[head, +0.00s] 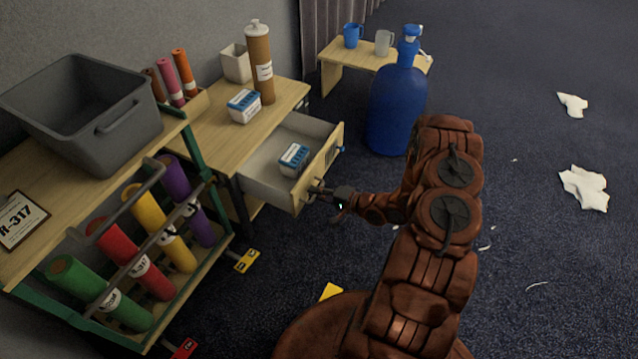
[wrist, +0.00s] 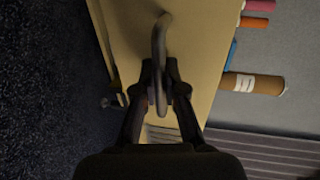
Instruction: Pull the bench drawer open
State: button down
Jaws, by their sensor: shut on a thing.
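The bench drawer (head: 270,190) is pulled out from the wooden bench (head: 215,125). A blue-and-white box (head: 293,159) lies inside it. My gripper (head: 322,192) is at the drawer's front, shut on the drawer handle. In the wrist view the dark curved handle (wrist: 160,50) runs between the two fingers of my gripper (wrist: 160,80), against the pale wooden drawer front (wrist: 195,45). The far ends of the fingers are partly hidden by the handle.
A blue bottle (head: 396,100) stands on the floor right of the drawer, near a low table (head: 345,55) with mugs. A rack (head: 120,255) of coloured rolls stands at left. White papers (head: 584,188) lie on the open carpet at right. A yellow tag (head: 247,260) lies below the drawer.

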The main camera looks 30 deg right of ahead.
jog(key=shift+s+d, duration=0.2)
jog(key=shift+s, duration=0.05)
jog(key=c, duration=1.2)
grip_release()
jog(key=shift+s, duration=0.15)
jog(key=v, duration=1.2)
